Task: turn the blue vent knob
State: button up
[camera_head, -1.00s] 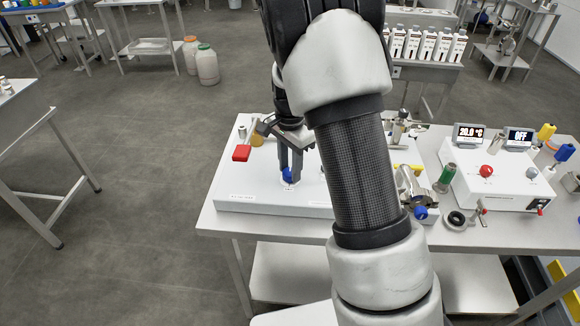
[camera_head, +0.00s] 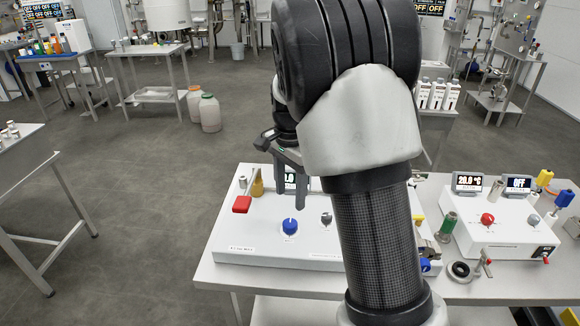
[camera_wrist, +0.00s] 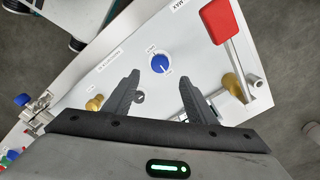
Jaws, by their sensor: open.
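The blue vent knob (camera_head: 289,226), with a white pointer line, stands on the sloped top of a white panel box (camera_head: 275,255) on the bench. It also shows in the wrist view (camera_wrist: 160,63), between and just beyond my fingertips. My gripper (camera_head: 289,204) is above the panel, pointing down, with its two fingers apart and nothing between them. In the wrist view my gripper (camera_wrist: 160,77) is open and clear of the knob. Small scale labels beside the knob are too small to read.
A red-handled lever (camera_head: 242,204) and a brass fitting (camera_head: 257,187) are left of the knob; a grey knob (camera_head: 326,218) is to its right. My arm hides the panel's right part. A second box with displays (camera_head: 505,225) stands further right. The floor on the left is open.

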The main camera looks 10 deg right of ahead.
notch_tip(320, 180, up, 8)
dwell(0.5)
jog(key=s+r+n+t+p, duration=0.25)
jog(key=s+r+n, duration=0.55)
jog(key=s, duration=0.7)
jog(key=s+n+t, duration=0.3)
jog(key=s+n, duration=0.1)
jog(key=s, duration=0.6)
jog(key=shift+s+n, duration=0.2)
jog(key=shift+n, duration=0.1)
